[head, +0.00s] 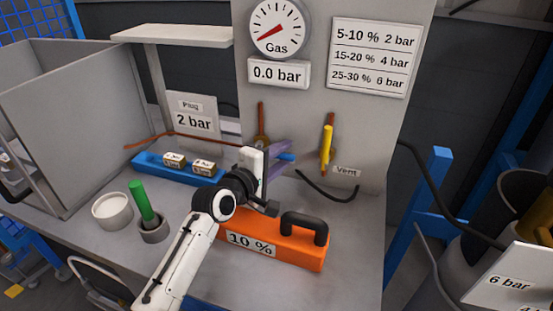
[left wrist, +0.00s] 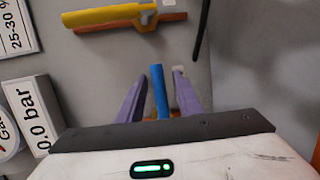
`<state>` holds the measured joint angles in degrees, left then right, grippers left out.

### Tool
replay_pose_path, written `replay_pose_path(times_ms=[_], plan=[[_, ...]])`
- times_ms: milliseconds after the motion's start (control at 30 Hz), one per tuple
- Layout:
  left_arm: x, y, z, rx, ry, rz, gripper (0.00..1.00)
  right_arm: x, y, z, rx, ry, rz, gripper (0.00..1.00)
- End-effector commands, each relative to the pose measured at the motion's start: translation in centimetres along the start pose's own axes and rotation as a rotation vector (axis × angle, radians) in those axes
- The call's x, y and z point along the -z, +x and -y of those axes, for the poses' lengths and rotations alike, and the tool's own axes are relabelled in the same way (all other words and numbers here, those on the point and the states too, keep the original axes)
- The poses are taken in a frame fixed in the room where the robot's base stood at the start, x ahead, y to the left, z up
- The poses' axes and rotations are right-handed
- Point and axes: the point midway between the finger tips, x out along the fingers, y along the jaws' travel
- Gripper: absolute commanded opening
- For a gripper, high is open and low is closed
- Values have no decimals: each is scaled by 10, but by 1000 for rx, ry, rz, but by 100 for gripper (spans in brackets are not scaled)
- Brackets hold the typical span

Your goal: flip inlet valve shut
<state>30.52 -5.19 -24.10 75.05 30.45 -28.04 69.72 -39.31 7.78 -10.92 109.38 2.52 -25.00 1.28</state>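A blue valve handle (head: 287,157) sticks out from the grey panel, below a copper pipe (head: 261,120). Its label, if any, is hidden behind my arm. My left gripper (head: 282,158) is at this handle with its purple fingers apart. In the left wrist view the blue handle (left wrist: 159,90) lies between the two fingers of the gripper (left wrist: 158,95), with a gap on each side. A yellow valve handle (head: 327,147) stands upright on another pipe, above the sign "Vent" (head: 346,171). My right gripper is in neither view.
The gas gauge (head: 278,28) stands above a "0.0 bar" display (head: 278,74). An orange "10 %" block (head: 283,245) with a black handle lies below my gripper. A blue tray (head: 150,165), a white cup (head: 112,210) and a green rod (head: 141,202) in a grey cup are left.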

Motion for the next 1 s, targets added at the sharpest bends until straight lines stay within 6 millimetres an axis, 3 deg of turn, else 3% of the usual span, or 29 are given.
replay_pose_path(times_ms=[167, 600, 1000], plan=[[0, -17, 0, 0, -3, -1, 33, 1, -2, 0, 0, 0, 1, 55], [1, -88, 2, 3, 0, -2, 33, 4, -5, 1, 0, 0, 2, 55], [1, -102, 1, 2, 1, -1, 33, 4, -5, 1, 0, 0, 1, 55]])
